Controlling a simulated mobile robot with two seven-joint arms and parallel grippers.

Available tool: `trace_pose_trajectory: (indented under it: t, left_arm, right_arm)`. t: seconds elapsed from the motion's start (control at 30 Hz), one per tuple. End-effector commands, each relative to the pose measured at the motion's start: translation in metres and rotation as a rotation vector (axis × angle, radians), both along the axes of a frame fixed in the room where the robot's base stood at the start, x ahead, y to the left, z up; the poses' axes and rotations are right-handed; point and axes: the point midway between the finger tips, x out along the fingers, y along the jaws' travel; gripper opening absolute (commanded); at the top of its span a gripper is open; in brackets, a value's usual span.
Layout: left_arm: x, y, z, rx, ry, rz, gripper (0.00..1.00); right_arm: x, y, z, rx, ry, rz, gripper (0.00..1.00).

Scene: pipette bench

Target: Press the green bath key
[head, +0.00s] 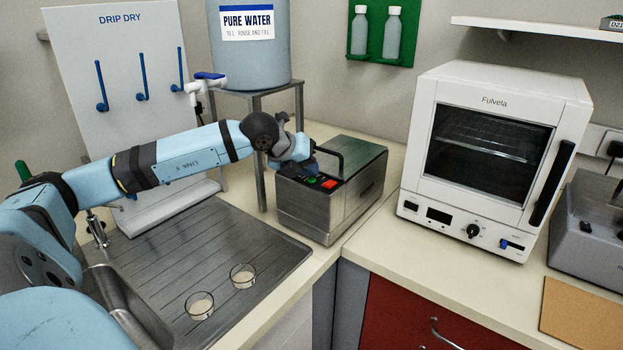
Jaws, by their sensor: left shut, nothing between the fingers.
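The bath is a steel box (352,208) with a dark handle on its lid, standing on the bench in the corner. On its top front edge are a small green key (312,180) and a red key (329,184) to its right. My left arm reaches in from the left, and my left gripper (308,168) is shut and empty, pointing down at the bath's top just behind the green key. The wrist hides part of the bath's top left. I cannot tell whether the fingertips touch the key. My right gripper is out of view.
A metal stand (262,130) holding a pure water tank (250,60) is close behind my left forearm. A white oven (490,150) stands right of the bath. Two glass dishes (243,275) sit on the steel drainer (225,240). Bench between bath and oven is clear.

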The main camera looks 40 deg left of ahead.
Motion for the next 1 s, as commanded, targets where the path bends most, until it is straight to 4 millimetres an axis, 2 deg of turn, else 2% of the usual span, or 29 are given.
trace_pose_trajectory:
  t: [0.37,0.67,1.0]
  left_arm:
    - [0.000,0.000,-0.002,0.000,0.000,0.000,0.00]
    - [0.000,0.000,0.009,0.000,-0.002,0.001,0.00]
    - [0.000,0.000,0.011,0.000,-0.001,0.001,0.00]
  right_arm:
    - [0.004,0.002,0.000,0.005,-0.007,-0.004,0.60]
    - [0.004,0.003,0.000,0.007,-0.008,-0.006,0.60]
    - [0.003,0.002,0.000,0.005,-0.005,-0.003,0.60]
